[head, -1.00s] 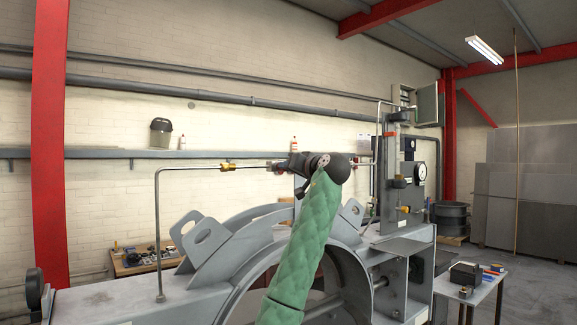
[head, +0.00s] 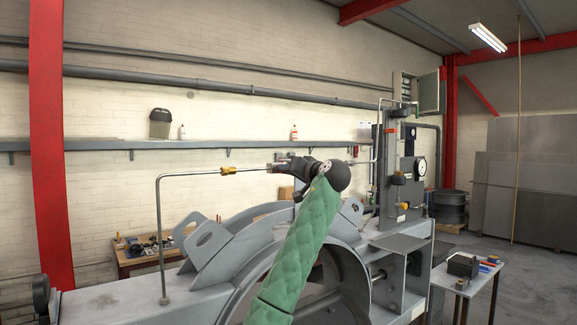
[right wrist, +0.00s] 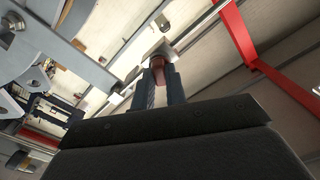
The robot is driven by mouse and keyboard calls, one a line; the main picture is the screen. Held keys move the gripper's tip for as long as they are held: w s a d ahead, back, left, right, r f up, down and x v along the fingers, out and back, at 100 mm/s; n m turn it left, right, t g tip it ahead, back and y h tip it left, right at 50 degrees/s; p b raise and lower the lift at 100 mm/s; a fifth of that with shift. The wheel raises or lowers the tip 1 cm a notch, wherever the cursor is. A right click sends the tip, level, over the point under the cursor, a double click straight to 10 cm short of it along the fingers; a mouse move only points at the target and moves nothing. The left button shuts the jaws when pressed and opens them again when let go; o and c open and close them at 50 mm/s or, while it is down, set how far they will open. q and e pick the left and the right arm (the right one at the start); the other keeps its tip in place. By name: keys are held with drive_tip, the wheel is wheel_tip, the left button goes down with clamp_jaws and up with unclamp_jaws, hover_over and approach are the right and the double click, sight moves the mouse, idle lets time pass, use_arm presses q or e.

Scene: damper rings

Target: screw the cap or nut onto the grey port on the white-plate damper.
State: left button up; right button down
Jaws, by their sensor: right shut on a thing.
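My right gripper (head: 272,167), at the end of the green-sleeved arm in the middle of the head view, points left along the thin pipe line. In the right wrist view its two dark fingers (right wrist: 158,80) are shut on a small reddish-brown piece (right wrist: 158,64); I cannot tell whether it is a cap or a nut. A pale grey block-like part (right wrist: 160,49) shows just beyond the fingertips, and I cannot tell whether they touch. I cannot make out the white-plate damper or its grey port with certainty. My left gripper is not in view.
A bent thin pipe (head: 159,230) with a brass fitting (head: 228,171) runs to the gripper's left above the large grey ring housing (head: 225,243). A gauge post (head: 392,165) stands right. A workbench (head: 130,262) is behind left, a small table (head: 470,285) at right.

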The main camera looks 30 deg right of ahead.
drive_tip(key=shift+f, duration=0.1)
drive_tip(key=c, duration=1.3)
unclamp_jaws()
drive_tip(key=shift+c, duration=0.2)
drive_tip(key=shift+s+d, duration=0.15)
drive_tip(key=shift+s, duration=1.1)
drive_tip(key=shift+s+d, duration=0.1)
drive_tip(key=shift+s, duration=1.15)
